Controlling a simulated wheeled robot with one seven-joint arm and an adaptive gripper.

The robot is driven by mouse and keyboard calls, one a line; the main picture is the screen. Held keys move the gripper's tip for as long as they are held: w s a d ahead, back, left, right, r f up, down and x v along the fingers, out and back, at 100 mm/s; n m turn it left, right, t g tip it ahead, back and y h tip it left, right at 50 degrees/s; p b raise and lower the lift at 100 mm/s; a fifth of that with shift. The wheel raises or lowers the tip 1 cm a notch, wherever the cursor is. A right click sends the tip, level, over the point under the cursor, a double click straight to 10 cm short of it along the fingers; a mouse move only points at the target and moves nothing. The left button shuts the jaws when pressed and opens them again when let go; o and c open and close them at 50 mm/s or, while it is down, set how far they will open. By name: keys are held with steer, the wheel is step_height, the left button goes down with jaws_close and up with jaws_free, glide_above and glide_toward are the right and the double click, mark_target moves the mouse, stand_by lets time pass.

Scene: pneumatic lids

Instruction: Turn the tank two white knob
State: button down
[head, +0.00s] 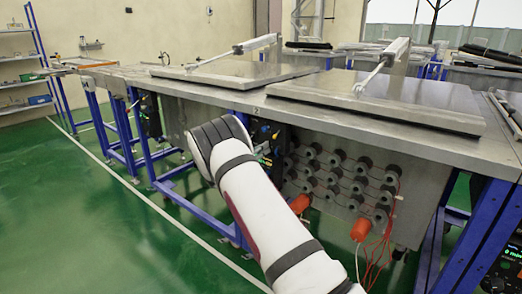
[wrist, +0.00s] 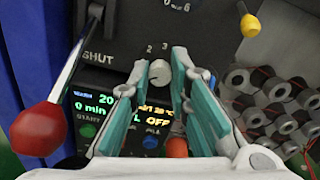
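A white knob (wrist: 160,72) with a dark marker line sits on the dark control panel in the wrist view, under the printed figures 2 and 3. My gripper (wrist: 162,64) is open, with its teal-padded fingers on both sides of the knob. Small gaps seem to show between fingertips and knob; contact is hard to tell. In the head view, my white arm reaches to the dark control panel (head: 268,136) under the table, and hides the gripper and the knob.
A red ball-ended lever (wrist: 40,127) beside "SHUT" is left of my gripper, and a yellow-tipped lever (wrist: 250,25) is upper right. A lit display (wrist: 95,103) with buttons lies below. Grey cylinders (wrist: 285,105) with red wires are at right. The table (head: 355,122) overhangs the panel.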

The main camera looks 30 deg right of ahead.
steer(key=shift+m, duration=0.4)
steer(key=m+b, duration=0.9)
steer(key=m, duration=0.3)
steer(key=shift+s+f+m+b, duration=0.1)
steer(key=shift+f+m+b, duration=0.05)
steer(key=shift+m+b, duration=0.25)
stand_by(0.4)
steer(key=c, duration=1.5)
jaws_free()
steer(key=shift+a, duration=0.1)
